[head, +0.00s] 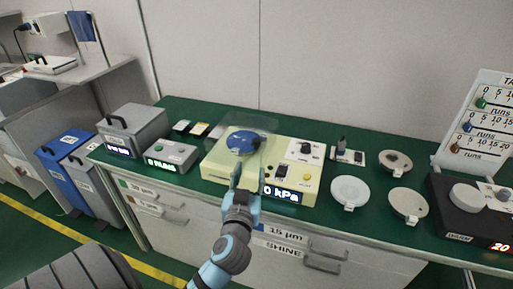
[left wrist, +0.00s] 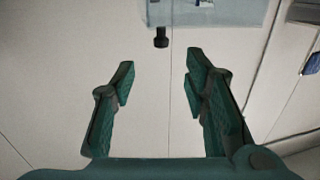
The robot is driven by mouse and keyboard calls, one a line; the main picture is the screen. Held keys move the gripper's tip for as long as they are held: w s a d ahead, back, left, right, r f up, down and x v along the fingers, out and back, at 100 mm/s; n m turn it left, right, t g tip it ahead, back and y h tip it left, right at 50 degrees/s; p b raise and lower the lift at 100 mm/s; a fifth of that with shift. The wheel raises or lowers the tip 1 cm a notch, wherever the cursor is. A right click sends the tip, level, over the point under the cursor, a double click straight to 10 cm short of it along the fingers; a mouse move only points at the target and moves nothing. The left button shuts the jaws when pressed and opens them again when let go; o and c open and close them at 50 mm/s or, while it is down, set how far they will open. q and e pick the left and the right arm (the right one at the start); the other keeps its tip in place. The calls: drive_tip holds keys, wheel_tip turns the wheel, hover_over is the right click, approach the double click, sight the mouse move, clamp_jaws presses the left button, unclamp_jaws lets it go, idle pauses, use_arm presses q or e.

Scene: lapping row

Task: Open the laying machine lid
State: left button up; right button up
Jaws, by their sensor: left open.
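The pale yellow machine (head: 222,164) stands on the green bench top, with a blue round plate (head: 245,142) on it. A clear lid (head: 262,124) shows faintly over and behind the plate; how far it is raised I cannot tell. In the left wrist view a pale see-through panel (left wrist: 225,12), probably the lid, is at the top, with a black knob (left wrist: 161,38) at its lower edge. My left gripper (head: 246,180) is at the machine's front; in the wrist view its open, empty fingers (left wrist: 160,80) point toward the knob, apart from it. My right gripper is not in view.
A grey box with a green display (head: 171,155) stands left of the machine. Round pale discs (head: 350,190) and a black device with a white knob (head: 468,200) are to the right. Drawers with handles (head: 325,262) are below. The bench front edge lies under my left arm.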

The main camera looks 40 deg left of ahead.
sight(256, 143)
use_arm(q)
drive_tip(key=x, duration=0.9)
drive_tip(key=r+x, duration=0.1)
drive_tip(key=x, duration=0.4)
drive_tip(key=shift+a, duration=0.25)
clamp_jaws()
